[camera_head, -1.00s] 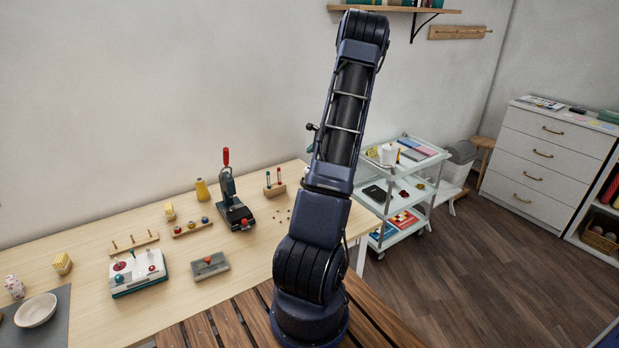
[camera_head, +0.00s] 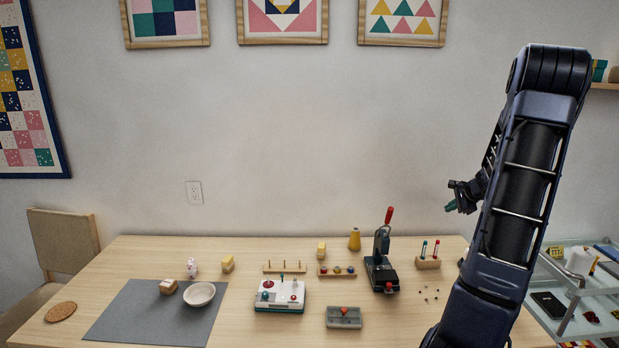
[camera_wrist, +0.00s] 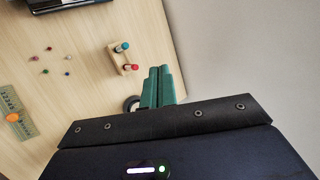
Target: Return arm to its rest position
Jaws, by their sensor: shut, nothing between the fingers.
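My arm rises on the right of the head view, bent at a high elbow. My gripper (camera_head: 452,205) shows beside the forearm, in the air above the table's right part and against the wall. In the wrist view, its green fingers (camera_wrist: 160,86) lie side by side, shut, with nothing between them. The wooden table (camera_head: 240,262) is below. A small wooden stand with a red and a teal-topped peg (camera_head: 428,256) is on it; the stand also shows in the wrist view (camera_wrist: 122,66), apart from the fingers.
A bowl (camera_head: 199,294) sits on a grey mat (camera_head: 130,322). A white cart (camera_head: 551,268) stands at the right. The air above the table's left is clear.

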